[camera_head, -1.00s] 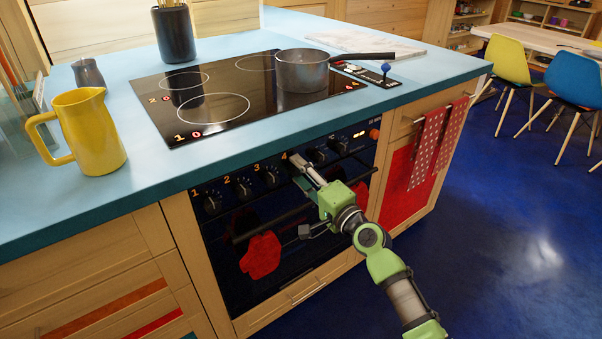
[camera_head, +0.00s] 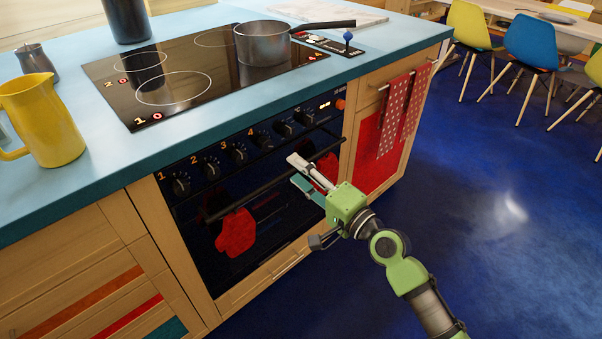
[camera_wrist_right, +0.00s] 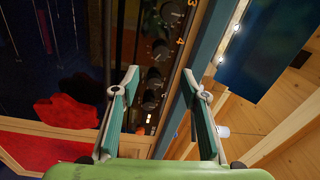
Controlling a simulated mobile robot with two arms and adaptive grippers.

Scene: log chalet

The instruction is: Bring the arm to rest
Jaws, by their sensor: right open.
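My right gripper (camera_head: 300,173) is open and empty in front of the oven (camera_head: 270,225), near its handle bar and the row of black knobs. The arm reaches in from the lower right. In the right wrist view my two fingers (camera_wrist_right: 160,85) stand apart with nothing between them. The knobs (camera_wrist_right: 152,52) and the counter edge show beyond them. I cannot tell from the head view how far the fingertips are from the handle. My left gripper is not in view.
A grey pot (camera_head: 262,47) stands on the black cooktop (camera_head: 190,105). A yellow jug (camera_head: 48,125) and a small grey pitcher (camera_head: 34,62) are on the blue counter at left. Red towels (camera_head: 396,115) hang at right. The blue floor (camera_head: 480,220) at right is open, with chairs behind.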

